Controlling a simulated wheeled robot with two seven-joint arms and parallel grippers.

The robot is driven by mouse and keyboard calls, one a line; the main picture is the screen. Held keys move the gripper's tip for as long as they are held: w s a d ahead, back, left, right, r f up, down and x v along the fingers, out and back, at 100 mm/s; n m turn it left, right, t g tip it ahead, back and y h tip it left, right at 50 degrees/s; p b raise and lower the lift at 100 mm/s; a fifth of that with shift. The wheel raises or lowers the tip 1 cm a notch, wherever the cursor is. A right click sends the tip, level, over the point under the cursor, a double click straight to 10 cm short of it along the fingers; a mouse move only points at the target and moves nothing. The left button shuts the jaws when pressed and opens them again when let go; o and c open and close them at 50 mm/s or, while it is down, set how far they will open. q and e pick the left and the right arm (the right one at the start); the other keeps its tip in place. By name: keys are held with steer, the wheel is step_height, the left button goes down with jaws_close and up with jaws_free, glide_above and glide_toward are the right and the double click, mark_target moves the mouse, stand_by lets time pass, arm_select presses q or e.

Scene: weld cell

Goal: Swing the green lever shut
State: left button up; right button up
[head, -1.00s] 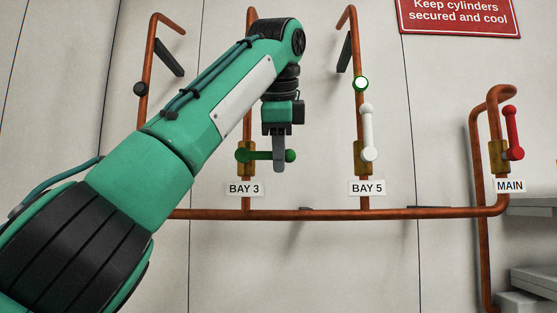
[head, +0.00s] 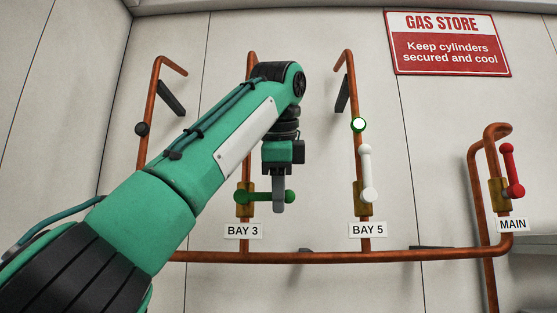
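The green lever (head: 262,197) lies level across the brass valve (head: 244,207) on the BAY 3 pipe, with its round free end to the right. My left gripper (head: 279,200) points down at the lever, near its free end. A grey finger crosses in front of the lever and hides a short piece of it. Only one finger shows clearly, so I cannot tell whether the gripper is closed on the lever. My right gripper is out of view.
A white lever (head: 366,172) stands upright at BAY 5, below a round green-rimmed indicator (head: 358,125). A red lever (head: 511,170) stands upright at MAIN. A copper pipe (head: 330,257) runs low along the wall. My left arm covers much of the left side.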

arm_select(q)
steer(key=p+v, duration=0.4)
steer(key=v, duration=0.8)
steer(key=shift+r, duration=0.25)
